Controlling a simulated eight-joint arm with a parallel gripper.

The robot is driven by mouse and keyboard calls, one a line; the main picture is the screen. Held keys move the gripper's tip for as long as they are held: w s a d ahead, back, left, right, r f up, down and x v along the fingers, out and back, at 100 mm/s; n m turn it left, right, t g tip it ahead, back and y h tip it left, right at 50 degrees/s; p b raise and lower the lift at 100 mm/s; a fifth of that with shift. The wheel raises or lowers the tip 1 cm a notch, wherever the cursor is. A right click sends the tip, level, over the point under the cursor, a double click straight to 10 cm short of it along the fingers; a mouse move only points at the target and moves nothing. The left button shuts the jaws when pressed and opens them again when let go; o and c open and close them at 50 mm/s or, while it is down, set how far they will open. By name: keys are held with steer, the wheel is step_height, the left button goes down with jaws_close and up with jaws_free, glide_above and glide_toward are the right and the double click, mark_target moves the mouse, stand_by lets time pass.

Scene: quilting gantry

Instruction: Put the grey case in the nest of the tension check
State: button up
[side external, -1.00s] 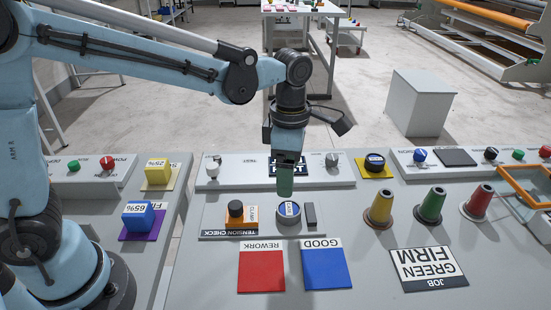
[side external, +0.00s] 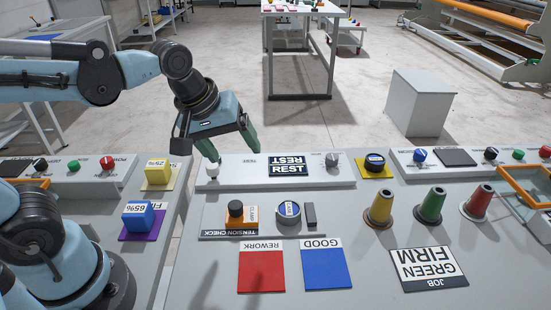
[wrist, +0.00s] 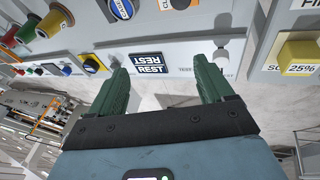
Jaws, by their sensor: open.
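A round grey case (side external: 289,213) with a blue and white label on top sits in the tension check (side external: 218,233) plate, between the orange clamp block (side external: 236,217) and a small dark grey block (side external: 310,214). It also shows, cut by the top edge, in the wrist view (wrist: 121,9). One finger is close to the white knob (side external: 212,169).
The REST plate (side external: 289,170) lies bare on the back panel. Red REWORK (side external: 261,271) and blue GOOD (side external: 326,268) pads are empty in front. Yellow, green and red cones (side external: 430,206) stand right. Yellow (side external: 157,171) and blue (side external: 138,214) blocks stand left.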

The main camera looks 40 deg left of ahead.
steer(key=s+a+m, duration=0.1)
steer(key=m, duration=0.1)
steer(key=s+a+f+m+t, duration=0.1)
steer(key=m, duration=0.2)
steer(key=s+a+m+t, duration=0.1)
steer(key=m, duration=0.2)
steer(key=shift+s+a+f+y, duration=0.1)
steer(key=shift+a+f+y, duration=0.05)
steer(key=shift+f+y, duration=0.15)
